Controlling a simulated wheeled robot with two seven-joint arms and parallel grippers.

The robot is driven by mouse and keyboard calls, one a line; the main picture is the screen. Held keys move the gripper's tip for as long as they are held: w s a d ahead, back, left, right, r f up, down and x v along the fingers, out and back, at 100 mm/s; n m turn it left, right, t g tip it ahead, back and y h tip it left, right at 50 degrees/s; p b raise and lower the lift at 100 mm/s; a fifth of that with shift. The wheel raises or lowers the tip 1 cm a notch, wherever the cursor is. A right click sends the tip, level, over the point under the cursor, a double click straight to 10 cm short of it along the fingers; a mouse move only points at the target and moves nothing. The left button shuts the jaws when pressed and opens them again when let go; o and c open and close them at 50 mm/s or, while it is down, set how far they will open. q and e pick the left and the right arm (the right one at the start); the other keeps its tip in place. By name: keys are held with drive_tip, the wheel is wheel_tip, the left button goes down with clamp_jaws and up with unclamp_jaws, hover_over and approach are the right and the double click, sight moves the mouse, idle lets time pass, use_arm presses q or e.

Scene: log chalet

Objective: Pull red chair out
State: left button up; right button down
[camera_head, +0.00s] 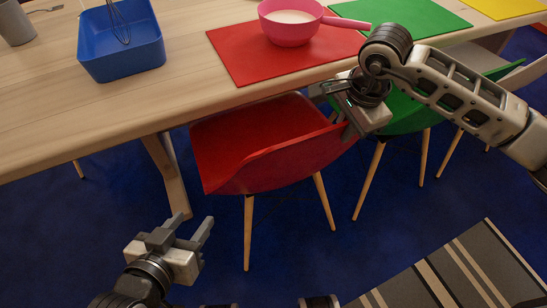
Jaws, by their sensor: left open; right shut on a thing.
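The red chair (262,160) with wooden legs stands at the long wooden table (110,110), the front of its seat under the tabletop edge. My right gripper (348,130) is shut on the right end of the red chair's backrest rim; its fingertips are partly hidden by the hand. My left gripper (192,226) is open and empty, low at the left front, apart from the chair.
On the table are a red mat (230,55) with a pink pan (290,22), a blue bin (120,50) with a whisk, and a green mat (410,18). A green chair (405,118) stands close on the right. A striped rug (460,275) lies front right. Blue floor is free in front.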

drive_tip(key=shift+w+a+r, duration=0.1)
drive_tip(key=shift+w+r, duration=0.1)
drive_tip(key=shift+r, duration=0.1)
drive_tip(key=shift+w+r+p, duration=0.15)
drive_tip(key=shift+r+p, duration=0.25)
drive_tip(key=shift+r, duration=0.5)
drive_tip(key=s+d+b, duration=0.1)
drive_tip(key=s+d, duration=0.3)
drive_tip(key=s, duration=0.8)
drive_tip(key=shift+s+d, duration=0.2)
drive_tip(key=shift+d, duration=0.1)
idle(0.4)
drive_tip(key=shift+b, duration=0.35)
